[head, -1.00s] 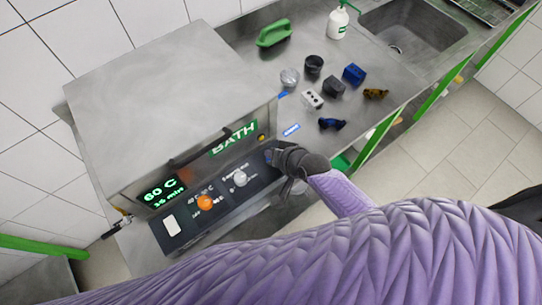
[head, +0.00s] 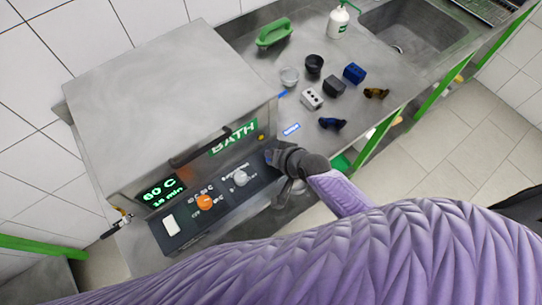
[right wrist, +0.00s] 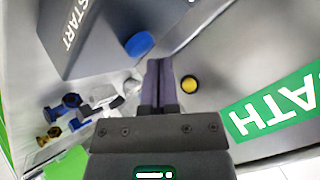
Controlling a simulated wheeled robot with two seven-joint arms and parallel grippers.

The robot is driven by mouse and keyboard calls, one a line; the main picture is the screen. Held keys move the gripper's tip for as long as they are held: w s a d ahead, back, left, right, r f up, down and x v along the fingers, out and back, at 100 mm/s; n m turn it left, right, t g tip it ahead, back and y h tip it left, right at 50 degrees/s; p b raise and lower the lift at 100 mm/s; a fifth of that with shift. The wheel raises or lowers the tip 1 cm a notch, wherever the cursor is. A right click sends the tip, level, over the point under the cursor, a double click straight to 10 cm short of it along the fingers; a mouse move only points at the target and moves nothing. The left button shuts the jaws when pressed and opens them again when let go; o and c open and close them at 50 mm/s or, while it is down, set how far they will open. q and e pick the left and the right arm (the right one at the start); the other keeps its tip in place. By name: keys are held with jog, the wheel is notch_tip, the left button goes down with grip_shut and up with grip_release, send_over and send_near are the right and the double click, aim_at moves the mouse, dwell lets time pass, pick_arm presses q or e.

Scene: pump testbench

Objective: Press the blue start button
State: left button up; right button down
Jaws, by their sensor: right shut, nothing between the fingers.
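The blue start button (right wrist: 139,44) shows in the right wrist view as a round cap on the dark panel (right wrist: 100,40) beside the word START. My right gripper (right wrist: 159,68) is shut and empty. In that view its fingertips appear just to the right of and below the button, and I cannot tell whether they touch it. In the head view my right gripper (head: 272,157) is at the right end of the bath's control panel (head: 220,200) and hides the button. My left gripper is not in view.
A round yellow lamp or button (right wrist: 189,84) is right of the fingers, near the green BATH label (right wrist: 285,108). The panel also has an orange knob (head: 204,202) and a grey knob (head: 240,178). Several small parts, such as a blue block (head: 354,73), lie on the counter beyond.

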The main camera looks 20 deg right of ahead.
jog(key=shift+f+b, duration=0.5)
jog(key=shift+f, duration=0.2)
dwell(0.6)
jog(key=shift+r+p, duration=0.95)
jog(key=shift+p, duration=0.05)
notch_tip(320, 180, up, 5)
jog(key=p, duration=0.5)
jog(key=shift+r, duration=0.1)
dwell(0.4)
